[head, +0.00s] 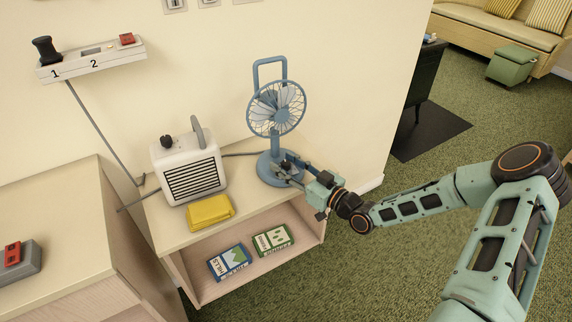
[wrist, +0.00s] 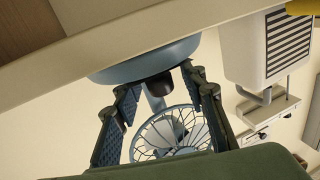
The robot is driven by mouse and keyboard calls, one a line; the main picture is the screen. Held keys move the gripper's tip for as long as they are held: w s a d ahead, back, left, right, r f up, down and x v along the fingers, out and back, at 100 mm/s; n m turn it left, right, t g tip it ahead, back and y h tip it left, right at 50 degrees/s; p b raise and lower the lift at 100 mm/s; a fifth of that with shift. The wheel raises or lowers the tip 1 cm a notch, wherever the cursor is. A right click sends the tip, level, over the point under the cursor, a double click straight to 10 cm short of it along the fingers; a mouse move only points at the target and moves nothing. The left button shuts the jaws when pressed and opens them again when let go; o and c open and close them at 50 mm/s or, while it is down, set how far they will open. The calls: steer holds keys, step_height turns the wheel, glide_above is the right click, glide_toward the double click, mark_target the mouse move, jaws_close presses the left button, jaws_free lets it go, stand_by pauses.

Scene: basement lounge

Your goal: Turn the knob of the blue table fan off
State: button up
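The blue table fan (head: 277,112) stands upright at the right end of the shelf unit's top. Its dark knob (head: 286,165) is on the front of the round base. In the wrist view, which is upside down, the knob (wrist: 155,88) shows between my fingers, with the fan's base (wrist: 145,62) above and the wire guard (wrist: 170,135) below. My gripper (head: 293,174) is at the front of the base, with its fingers (wrist: 160,85) spread on either side of the knob. Gaps show between both fingers and the knob. I cannot tell which setting the knob points to.
Two boxes, blue (head: 229,263) and green (head: 272,240), lie on the lower shelf.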

jaws_close()
steer(key=shift+b, duration=0.3)
steer(key=shift+w+f+n+g+y+b, duration=0.1)
steer(key=shift+f+n+g+y+b, duration=0.05)
steer(key=shift+n+g+y+b, duration=1.05)
steer(key=shift+n+g+b, duration=0.2)
steer(key=shift+g+b, duration=0.3)
steer(key=shift+r+g, duration=0.2)
steer(key=shift+g, duration=0.1)
